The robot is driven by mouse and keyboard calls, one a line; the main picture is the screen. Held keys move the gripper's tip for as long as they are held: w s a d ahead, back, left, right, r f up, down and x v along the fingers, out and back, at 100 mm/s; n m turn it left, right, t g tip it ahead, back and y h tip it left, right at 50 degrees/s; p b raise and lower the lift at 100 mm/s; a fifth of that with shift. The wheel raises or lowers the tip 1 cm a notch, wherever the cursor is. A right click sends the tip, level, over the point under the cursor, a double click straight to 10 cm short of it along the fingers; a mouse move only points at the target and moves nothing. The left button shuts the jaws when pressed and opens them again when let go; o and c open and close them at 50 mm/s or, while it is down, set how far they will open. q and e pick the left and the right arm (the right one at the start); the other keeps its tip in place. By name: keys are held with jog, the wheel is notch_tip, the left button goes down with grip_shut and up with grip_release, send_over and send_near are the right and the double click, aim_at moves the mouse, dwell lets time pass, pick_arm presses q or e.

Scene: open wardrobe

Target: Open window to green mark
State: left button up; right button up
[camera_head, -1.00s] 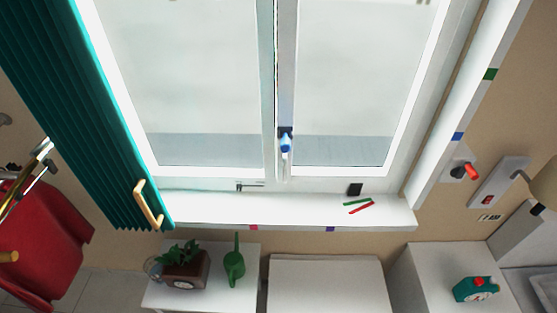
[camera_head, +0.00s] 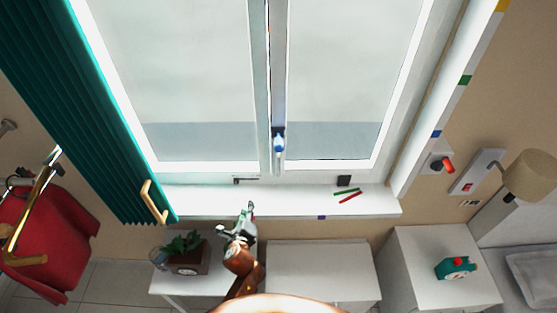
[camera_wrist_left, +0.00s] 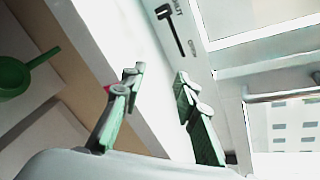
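The white window (camera_head: 200,75) has two panes that look closed, with a thin dark gap between the sashes. A blue-and-white handle (camera_head: 278,142) hangs at the middle frame. The green mark (camera_head: 465,80) is on the white strip right of the window, between a blue mark (camera_head: 436,133) and a yellow one (camera_head: 502,5). My left gripper (camera_head: 245,213) is at the sill's front edge, below and left of the handle. In the left wrist view its green-grey fingers (camera_wrist_left: 157,80) are apart and empty, with the sill (camera_wrist_left: 110,30) behind. My right gripper is not in view.
A green and a red stick (camera_head: 348,195) lie on the sill by a black block (camera_head: 344,180). A teal curtain (camera_head: 90,110) hangs left. Below are a potted plant (camera_head: 187,255) and white cabinets (camera_head: 310,270). A green watering can (camera_wrist_left: 15,75) shows in the left wrist view.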

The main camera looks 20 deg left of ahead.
aim_at(278, 164)
pick_arm(q)
jog(key=w+d+r+m+t+h+p, duration=0.1)
jog(key=w+d+r+m+t, duration=0.15)
jog(key=d+r+m, duration=0.45)
jog(key=w+d+r+m+t+h, duration=0.1)
jog(key=w+d+r+m+t, duration=0.25)
jog(key=r, duration=0.55)
jog(key=shift+m+g, duration=0.6)
jog(key=shift+m, duration=0.25)
jog(key=w, duration=0.2)
jog(key=w+a, duration=0.1)
jog(key=w, duration=0.4)
jog(key=shift+a, duration=0.15)
jog(key=shift+w+a, duration=0.1)
jog(key=shift+w, duration=0.35)
grip_shut()
